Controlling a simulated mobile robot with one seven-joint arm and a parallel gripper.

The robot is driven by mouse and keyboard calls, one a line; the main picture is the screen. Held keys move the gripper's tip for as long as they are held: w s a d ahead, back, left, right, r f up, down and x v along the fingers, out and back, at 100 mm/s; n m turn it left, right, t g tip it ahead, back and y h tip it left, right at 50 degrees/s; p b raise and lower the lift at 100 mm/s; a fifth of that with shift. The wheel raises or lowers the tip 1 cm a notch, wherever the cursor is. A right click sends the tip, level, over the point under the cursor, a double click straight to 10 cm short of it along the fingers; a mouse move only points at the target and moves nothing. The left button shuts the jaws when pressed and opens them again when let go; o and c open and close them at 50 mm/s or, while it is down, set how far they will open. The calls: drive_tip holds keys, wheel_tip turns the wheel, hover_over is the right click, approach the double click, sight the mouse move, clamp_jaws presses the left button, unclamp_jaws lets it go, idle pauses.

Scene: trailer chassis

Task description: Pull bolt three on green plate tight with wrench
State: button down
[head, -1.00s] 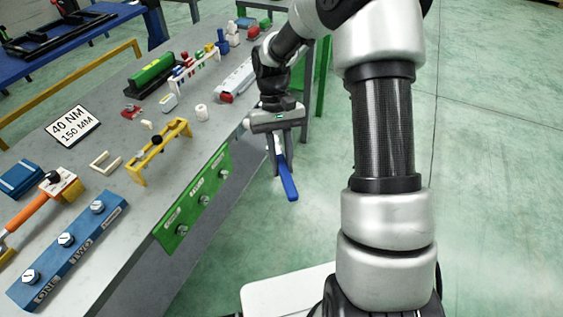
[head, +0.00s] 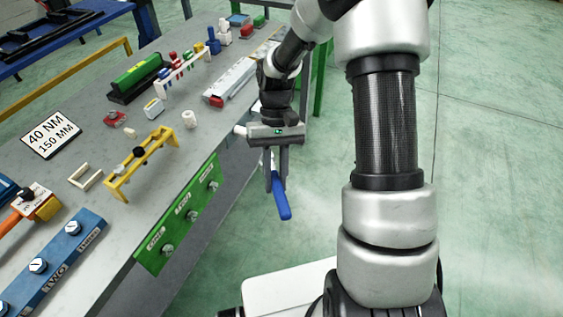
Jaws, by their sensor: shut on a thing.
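My gripper (head: 276,180) points down off the bench's front edge, shut on a wrench with a blue handle (head: 281,201). The handle hangs below the fingers, tilted down to the right, over open floor; the wrench's working end cannot be made out. The green plate (head: 152,262) is fixed to the bench's front side, left of and below my gripper. It carries three silver bolts: a near one (head: 167,250), a middle one (head: 193,216) and a far one (head: 213,187). Each has a small white label, too small to read surely. The wrench is apart from all the bolts.
The grey bench (head: 105,225) runs along the left. On it are a blue plate (head: 60,254) with bolts, a yellow stand (head: 148,158), a "40 NM 150 MM" sign (head: 51,135) and a white rack (head: 182,77). The floor right of the bench is free.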

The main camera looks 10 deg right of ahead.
drive_tip(key=s+a+f+m+g+y+b, duration=0.1)
drive_tip(key=s+a+f+y+b, duration=0.25)
drive_tip(key=a, duration=0.25)
drive_tip(key=s+a+f+g+y+b, duration=0.1)
drive_tip(key=s+a+f+y+b, duration=0.2)
drive_tip(key=a+f+y+b, duration=0.15)
drive_tip(key=w+a+f+m+t+y+b, duration=0.1)
drive_tip(key=w+f+m+t+y+b, duration=0.5)
drive_tip(key=t+y, duration=0.3)
drive_tip(key=w+t+b, duration=0.1)
drive_tip(key=t, duration=0.2)
drive_tip(key=shift+w+a+f+m+t+y, duration=0.25)
drive_tip(key=shift+w+a+m+t+y, duration=0.05)
drive_tip(key=shift+w+a+m+t, duration=0.1)
drive_tip(key=shift+d, duration=0.15)
drive_tip(key=w+a+b, duration=0.1)
drive_tip(key=w+a, duration=0.3)
drive_tip(key=a, duration=0.1)
drive_tip(key=shift+a, duration=0.15)
drive_tip(key=shift+w+a+b, duration=0.3)
drive_tip(key=shift+w+a, duration=0.15)
drive_tip(key=shift+a, duration=0.15)
idle(1.1)
idle(0.3)
